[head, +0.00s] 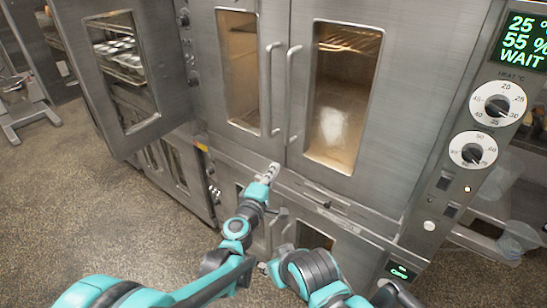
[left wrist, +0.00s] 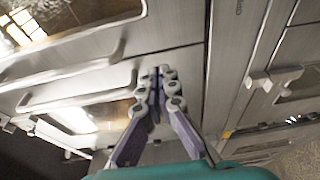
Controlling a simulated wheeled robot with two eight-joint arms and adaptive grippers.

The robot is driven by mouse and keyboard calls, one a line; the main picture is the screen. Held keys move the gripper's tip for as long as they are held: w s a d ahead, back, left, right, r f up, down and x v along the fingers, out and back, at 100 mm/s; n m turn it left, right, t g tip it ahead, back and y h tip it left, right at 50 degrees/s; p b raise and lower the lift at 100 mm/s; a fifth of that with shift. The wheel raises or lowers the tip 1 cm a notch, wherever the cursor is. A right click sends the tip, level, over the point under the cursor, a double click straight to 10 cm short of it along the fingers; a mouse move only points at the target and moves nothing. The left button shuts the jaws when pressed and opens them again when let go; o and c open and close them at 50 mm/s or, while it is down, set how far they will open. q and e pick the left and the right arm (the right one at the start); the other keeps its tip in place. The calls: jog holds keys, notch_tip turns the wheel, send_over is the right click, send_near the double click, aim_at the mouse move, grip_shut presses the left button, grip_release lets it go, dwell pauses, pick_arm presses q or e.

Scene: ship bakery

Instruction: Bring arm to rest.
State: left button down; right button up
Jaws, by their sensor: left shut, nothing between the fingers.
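My left gripper (head: 272,170) is shut and empty. In the head view it reaches up in front of the steel cabinet's lower edge, just below the two closed glass doors. In the left wrist view the fingers of the left gripper (left wrist: 158,75) come together at their tips with nothing between them. Cabinet doors and long handles show behind them; I cannot tell whether they touch.
The steel cabinet (head: 400,110) has two vertical door handles (head: 292,95) near my left gripper. At left, an oven door (head: 128,70) stands open, with racks behind it. A control panel (head: 495,110) with dials is at right. The floor (head: 90,215) at left is clear.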

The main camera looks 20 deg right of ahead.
pick_arm(q)
jog(key=s, duration=0.1)
jog(key=s+a, duration=0.1)
jog(key=s, duration=0.1)
jog(key=shift+a+r, duration=0.15)
jog(key=shift+a, duration=0.05)
jog(key=s+a+r+m+g+y, duration=0.1)
jog(key=s+a+r+m, duration=0.15)
jog(key=a, duration=0.45)
jog(key=s+a+r+m+g+y, duration=0.15)
jog(key=a+m, duration=0.25)
jog(key=a, duration=0.4)
jog(key=s+a+f+m+g+y, duration=0.1)
jog(key=s+a+f+y, duration=0.2)
jog(key=s+a, duration=0.3)
jog(key=s+a+f+g+y, duration=0.1)
jog(key=s+a+f+y, duration=0.3)
jog(key=a, duration=1)
jog(key=s+a+f+m+g+y, duration=0.1)
jog(key=s+a+f+y, duration=0.2)
jog(key=s+a, duration=0.4)
jog(key=a+f, duration=0.1)
jog(key=a, duration=0.2)
jog(key=shift+s+m, duration=0.35)
jog(key=shift+d, duration=0.1)
